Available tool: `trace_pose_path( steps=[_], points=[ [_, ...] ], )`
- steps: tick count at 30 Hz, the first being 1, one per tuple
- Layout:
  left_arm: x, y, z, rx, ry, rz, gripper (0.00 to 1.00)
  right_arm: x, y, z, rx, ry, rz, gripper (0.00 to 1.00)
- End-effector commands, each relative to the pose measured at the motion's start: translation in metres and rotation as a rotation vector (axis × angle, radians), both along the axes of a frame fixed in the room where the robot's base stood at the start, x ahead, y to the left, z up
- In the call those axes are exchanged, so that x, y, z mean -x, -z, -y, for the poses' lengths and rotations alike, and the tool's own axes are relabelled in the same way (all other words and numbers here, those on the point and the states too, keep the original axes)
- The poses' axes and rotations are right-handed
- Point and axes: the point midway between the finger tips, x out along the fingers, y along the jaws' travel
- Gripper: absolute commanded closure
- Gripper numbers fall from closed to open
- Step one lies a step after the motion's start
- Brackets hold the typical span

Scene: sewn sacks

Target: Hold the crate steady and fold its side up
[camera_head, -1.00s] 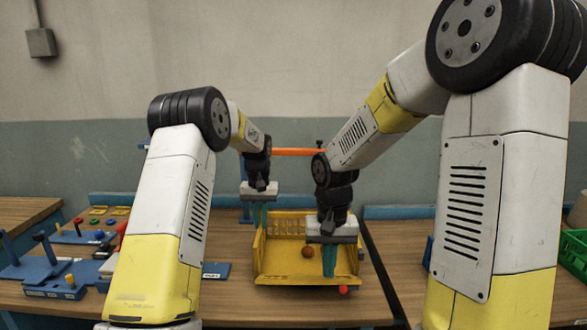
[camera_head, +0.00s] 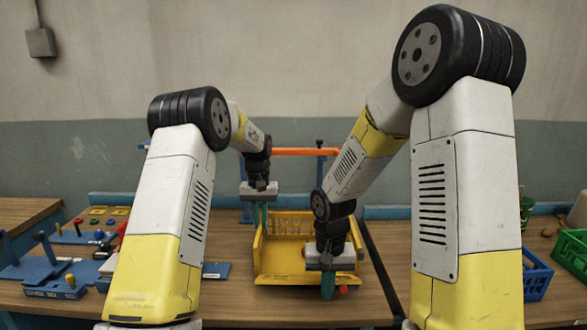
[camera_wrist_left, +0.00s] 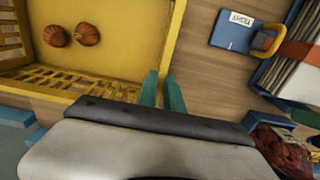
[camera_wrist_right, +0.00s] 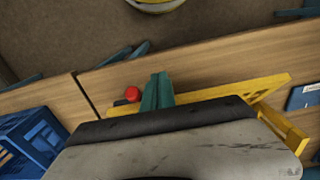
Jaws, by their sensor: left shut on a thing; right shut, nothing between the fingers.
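The yellow crate (camera_head: 282,262) stands on the wooden table, with its slatted back wall up. Its front side (camera_head: 282,281) looks low or folded down; its exact angle is unclear. My left gripper (camera_head: 260,218) is shut on the crate's left wall, whose rim also shows beside the fingers in the left wrist view (camera_wrist_left: 172,45). My right gripper (camera_head: 327,288) is shut and empty, pointing down at the front edge of the crate. In the right wrist view its closed fingertips (camera_wrist_right: 157,90) are at a yellow crate edge (camera_wrist_right: 205,94); contact is unclear.
Two brown-orange onions (camera_wrist_left: 70,35) lie in the crate. A red knob (camera_wrist_right: 133,94) sits by the front edge. A blue crate (camera_head: 537,277) and a green crate (camera_head: 573,250) stand at the right. Blue fixtures (camera_head: 55,285) crowd the left table.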

Motion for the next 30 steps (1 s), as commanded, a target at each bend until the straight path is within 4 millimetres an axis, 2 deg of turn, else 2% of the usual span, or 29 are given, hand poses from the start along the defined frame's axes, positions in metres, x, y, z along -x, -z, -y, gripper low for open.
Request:
trace_pose_path(
  steps=[5,19,30],
  points=[
    [0.0,0.0,0.0,0.001,0.0,0.001,1.0,-0.003,-0.002,0.0,0.0,0.001,0.001,1.0],
    [0.001,0.0,0.001,0.001,0.002,-0.002,1.0,-0.027,-0.015,0.0,-0.002,0.001,0.004,1.0],
    [0.001,0.0,0.001,0.001,0.003,-0.002,1.0,-0.028,-0.016,0.0,-0.001,0.001,0.002,1.0]
  ],
)
